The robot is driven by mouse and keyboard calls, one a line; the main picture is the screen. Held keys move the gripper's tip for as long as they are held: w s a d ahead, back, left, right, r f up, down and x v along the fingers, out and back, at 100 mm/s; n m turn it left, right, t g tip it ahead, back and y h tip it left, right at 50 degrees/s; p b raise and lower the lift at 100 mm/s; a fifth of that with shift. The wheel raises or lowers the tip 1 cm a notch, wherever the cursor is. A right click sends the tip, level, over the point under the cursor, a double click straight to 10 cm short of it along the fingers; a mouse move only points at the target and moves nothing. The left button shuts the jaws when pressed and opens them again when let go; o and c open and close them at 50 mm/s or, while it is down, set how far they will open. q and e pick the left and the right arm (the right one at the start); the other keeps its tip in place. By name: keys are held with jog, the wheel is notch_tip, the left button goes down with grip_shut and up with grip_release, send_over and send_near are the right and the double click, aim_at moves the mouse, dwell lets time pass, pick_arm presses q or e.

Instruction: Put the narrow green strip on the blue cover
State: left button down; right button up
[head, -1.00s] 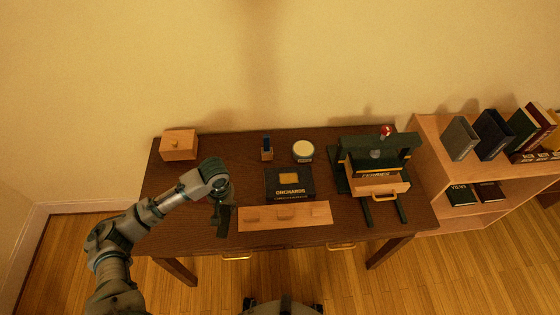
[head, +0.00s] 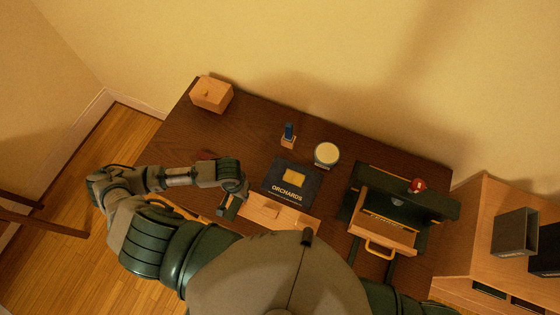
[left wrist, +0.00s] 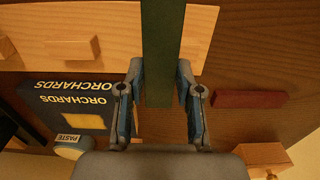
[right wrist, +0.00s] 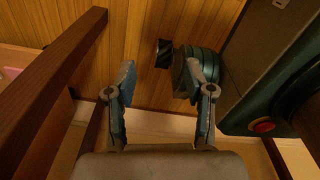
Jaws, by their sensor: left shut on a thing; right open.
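The narrow green strip (left wrist: 163,50) is held between the fingers of my left gripper (left wrist: 162,88) in the left wrist view. In the head view my left gripper (head: 237,195) is at the left end of the wooden board, with the dark strip (head: 228,209) below it. The dark blue cover (head: 301,174), lettered ORCHARDS with a yellow panel, lies flat on the desk to the right of this gripper. The cover also shows upside down in the left wrist view (left wrist: 40,92). My right gripper (right wrist: 161,80) is open and empty, seen only in the right wrist view.
A dark green press (head: 440,205) is at right, a wooden box (head: 212,93) far left. A red strip (left wrist: 250,99) lies nearby.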

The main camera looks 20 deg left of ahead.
pick_arm(q)
jog(key=w, duration=0.6)
jog(key=shift+w+d+f, duration=0.1)
jog(key=shift+w+f, duration=0.2)
jog(key=shift+f, duration=0.1)
send_over(261, 165)
jog(key=shift+s+d+f+b, duration=0.25)
jog(key=shift+s+f+b, duration=0.05)
jog(key=shift+s, duration=0.15)
jog(key=shift+w+d, duration=0.1)
jog(key=shift+w, duration=0.25)
jog(key=shift+w+f, duration=0.1)
jog(key=shift+f, duration=0.05)
jog(key=f, duration=0.3)
jog(key=shift+a+f, duration=0.15)
jog(key=shift+a, duration=0.25)
jog(key=shift+a+f, duration=0.1)
jog(key=shift+a, duration=0.05)
jog(key=c, duration=1.1)
grip_release()
jog(key=shift+o, duration=0.2)
jog(key=shift+d, duration=0.25)
pick_arm(e)
jog(key=shift+s+a+f, duration=0.2)
jog(key=shift+a+f, duration=0.15)
jog(key=shift+f, duration=0.1)
